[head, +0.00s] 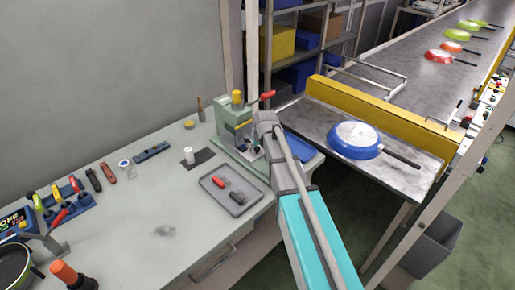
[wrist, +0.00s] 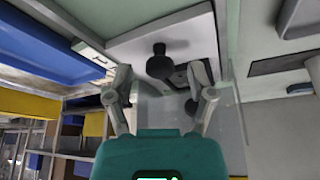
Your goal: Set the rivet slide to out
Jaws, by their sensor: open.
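The rivet press (head: 229,118) is a pale green stand with a yellow cap and a red-tipped lever, at the back right of the bench. My gripper (wrist: 160,76) is open at the press; in the head view my own arm hides its fingers. In the wrist view a black knob (wrist: 159,63) on a pale plate appears between and just beyond the fingertips. It seems to belong to the rivet slide, but how far out the slide stands cannot be told. I see no clear contact.
A grey tray (head: 238,209) with a red and a dark piece lies in front of the press. A blue pan (head: 354,141) sits on the metal shelf at right, beside the yellow rail (head: 385,118). The bench middle is mostly clear.

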